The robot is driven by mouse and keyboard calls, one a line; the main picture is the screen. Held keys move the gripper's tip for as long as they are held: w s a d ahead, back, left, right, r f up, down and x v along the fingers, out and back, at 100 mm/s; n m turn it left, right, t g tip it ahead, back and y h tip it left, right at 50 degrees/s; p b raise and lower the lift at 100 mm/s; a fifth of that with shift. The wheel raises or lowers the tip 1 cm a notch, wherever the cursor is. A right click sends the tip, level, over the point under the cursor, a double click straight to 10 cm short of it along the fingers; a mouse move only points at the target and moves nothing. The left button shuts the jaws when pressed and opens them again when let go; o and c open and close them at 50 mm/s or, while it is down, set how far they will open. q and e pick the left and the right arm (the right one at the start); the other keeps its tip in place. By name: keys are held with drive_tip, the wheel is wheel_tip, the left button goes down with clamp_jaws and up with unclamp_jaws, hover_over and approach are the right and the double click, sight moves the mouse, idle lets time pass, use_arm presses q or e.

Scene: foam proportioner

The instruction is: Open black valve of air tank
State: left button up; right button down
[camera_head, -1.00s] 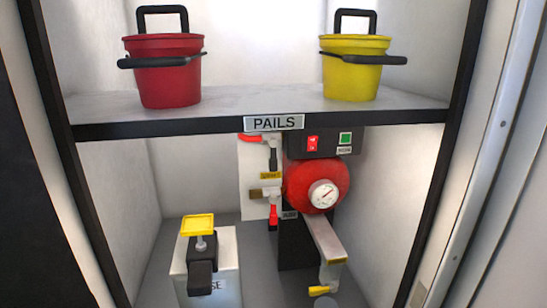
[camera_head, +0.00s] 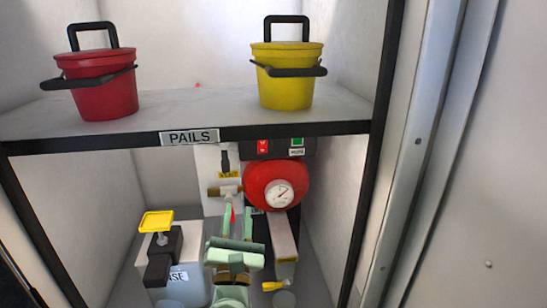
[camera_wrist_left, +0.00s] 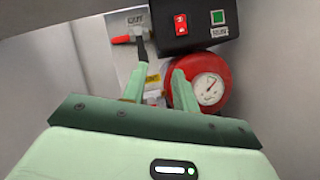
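The air tank is red (camera_head: 262,172) with a round white gauge (camera_head: 279,193), under the shelf. A black valve handle (camera_head: 225,162) points up or down beside its upper left, on a pale panel; the left wrist view also shows it (camera_wrist_left: 143,48), next to a red handle (camera_wrist_left: 121,40). My left gripper (camera_head: 238,210) is in front of the panel's lower part, below the black handle, with fingers pointing away. Its fingers are apart in the left wrist view (camera_wrist_left: 159,76), and nothing is seen held. It partly hides the lower valve. My right gripper is not in view.
A black box (camera_head: 280,147) with red and green buttons sits above the tank. A shelf edge (camera_head: 100,142) with red (camera_head: 105,95) and yellow (camera_head: 288,88) pails runs overhead.

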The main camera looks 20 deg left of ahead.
sight(225, 164)
use_arm(q)
drive_tip(key=w+a+r+n, duration=0.2)
drive_tip(key=w+a, duration=0.1)
drive_tip(key=w, duration=0.1)
drive_tip(key=w+a+r+n+g+y, duration=0.1)
drive_tip(key=w+a+n, duration=0.1)
drive_tip(key=w+a, duration=0.1)
drive_tip(key=w+a+r+n+g+y, duration=0.1)
drive_tip(key=w+a+r+n, duration=0.1)
drive_tip(key=w+a, duration=0.2)
drive_tip(key=shift+w+r+n, duration=0.3)
drive_tip(key=shift+w, duration=0.3)
clamp_jaws()
